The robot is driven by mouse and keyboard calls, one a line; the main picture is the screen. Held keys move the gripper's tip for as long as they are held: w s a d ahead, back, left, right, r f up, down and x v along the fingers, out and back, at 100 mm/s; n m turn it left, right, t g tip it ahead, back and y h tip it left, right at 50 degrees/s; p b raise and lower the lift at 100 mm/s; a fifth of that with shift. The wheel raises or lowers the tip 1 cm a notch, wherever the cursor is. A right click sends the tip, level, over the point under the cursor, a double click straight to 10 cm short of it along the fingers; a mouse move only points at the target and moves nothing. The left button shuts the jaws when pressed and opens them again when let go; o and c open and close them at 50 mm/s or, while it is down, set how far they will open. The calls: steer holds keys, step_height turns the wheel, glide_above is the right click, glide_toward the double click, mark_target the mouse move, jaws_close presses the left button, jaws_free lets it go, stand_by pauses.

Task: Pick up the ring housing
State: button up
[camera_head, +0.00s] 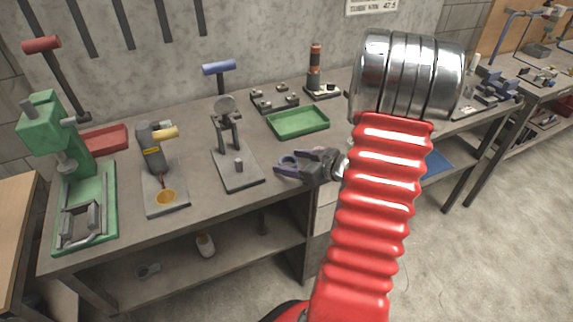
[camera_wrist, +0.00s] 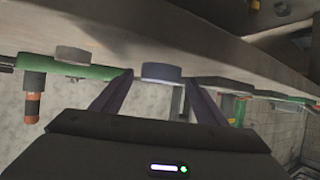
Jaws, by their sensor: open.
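A short blue-grey round piece, which looks like the ring housing (camera_wrist: 162,72), shows between my fingertips in the wrist view. The picture there is upside down. In the head view the ring housing (camera_head: 287,160) is small and partly hidden by my gripper (camera_head: 291,166), near the front edge of the bench. My jaws are open, with one finger on each side of the piece. I see a gap to the fingers in the wrist view, most clearly on the right. I cannot tell whether the left finger touches it.
The grey workbench (camera_head: 120,243) carries a green press (camera_head: 50,130), several small lever tools, a red tray (camera_head: 103,139) and a green tray (camera_head: 298,122). A small lever press (camera_head: 236,165) stands just left of my gripper. A bottle (camera_head: 205,246) stands on the lower shelf.

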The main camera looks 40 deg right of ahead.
steer(key=shift+c, duration=0.7)
steer(key=c, duration=1.2)
